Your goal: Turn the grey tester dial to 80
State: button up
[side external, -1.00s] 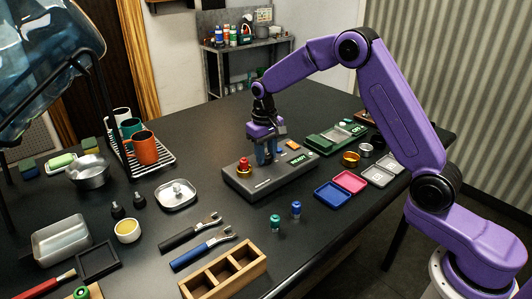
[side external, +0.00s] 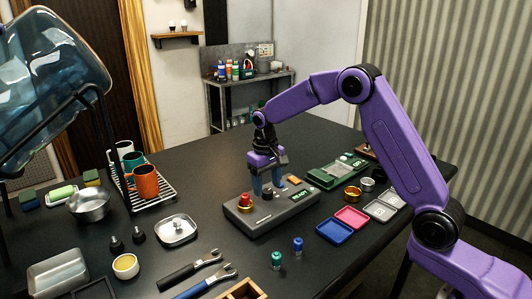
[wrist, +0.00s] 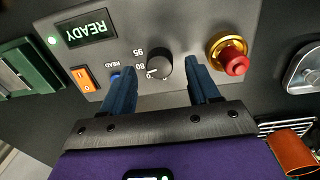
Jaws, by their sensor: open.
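The tester (side external: 270,212) is a grey box on the dark table. In the wrist view its dial (wrist: 160,67) is a small dark grey knob, with the labels 95 and 80 printed to its left. A light mark shows at the knob's lower left, but its exact reading is too small to tell. My gripper (wrist: 158,68) is open, with its two blue fingers apart and the dial between their tips in the picture; I see no contact.
The tester also carries a lit READY display (wrist: 88,28), an orange switch (wrist: 84,79), a blue READ button (wrist: 116,73) and a red knob on a gold collar (wrist: 235,62). A green device (side external: 335,172) stands behind. Blue and green pegs (side external: 298,244) stand in front.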

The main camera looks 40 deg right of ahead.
aim_at(265, 192)
notch_tip(265, 192, up, 16)
jog(key=shift+a+f, duration=0.15)
jog(key=shift+a, duration=0.2)
dwell(0.4)
jog(key=s+a+f+n, duration=0.1)
jog(key=s+a+n, duration=0.25)
jog(key=s, duration=0.55)
jog(key=s+a+f+n, duration=0.2)
jog(key=s+a+n, duration=0.15)
jog(key=s, duration=0.55)
jog(key=s+d+f+n, duration=0.3)
jog(key=s, duration=0.8)
jog(key=s+d+f+n+y, duration=0.1)
jog(key=s+d+f+n, duration=0.1)
jog(key=s, duration=0.9)
notch_tip(265, 192, down, 2)
jog(key=shift+d+n, duration=0.4)
jog(key=shift+d, duration=0.4)
